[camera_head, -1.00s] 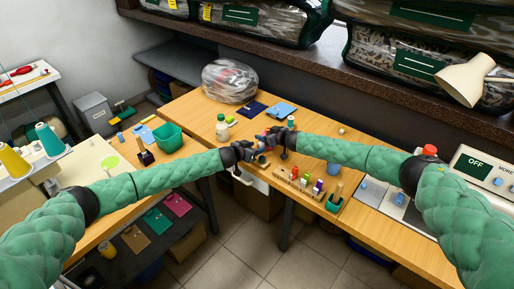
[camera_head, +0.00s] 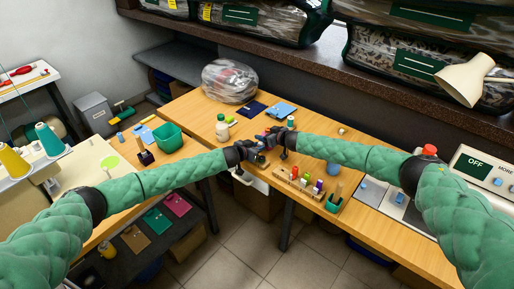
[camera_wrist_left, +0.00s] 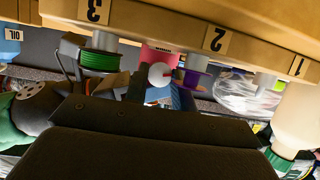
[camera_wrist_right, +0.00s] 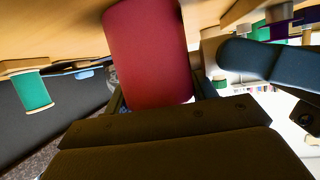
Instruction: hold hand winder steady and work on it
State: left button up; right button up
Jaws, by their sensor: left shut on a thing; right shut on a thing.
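The hand winder (camera_head: 262,138) is small and partly hidden between my two grippers at the front edge of the wooden bench. My left gripper (camera_head: 256,146) reaches it from the left and is shut on part of it. In the left wrist view a pink-red part with a white round end (camera_wrist_left: 159,74) shows at the fingers. My right gripper (camera_head: 273,137) comes from the right and is shut at the winder's other side. A large crimson cylinder (camera_wrist_right: 148,50) fills the middle of the right wrist view. The exact grip points are hidden.
A rack of coloured spools (camera_head: 298,182) stands right of the grippers. Numbered labels (camera_wrist_left: 215,39) show on a board close to the left wrist.

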pick_arm(q)
jog(key=shift+d+m, duration=0.1)
jog(key=shift+m, duration=0.2)
jog(key=o, duration=1)
jog(key=shift+s+y, duration=0.1)
jog(key=shift+y, duration=0.2)
jog(key=v, duration=1.2)
jog(key=shift+f, duration=0.15)
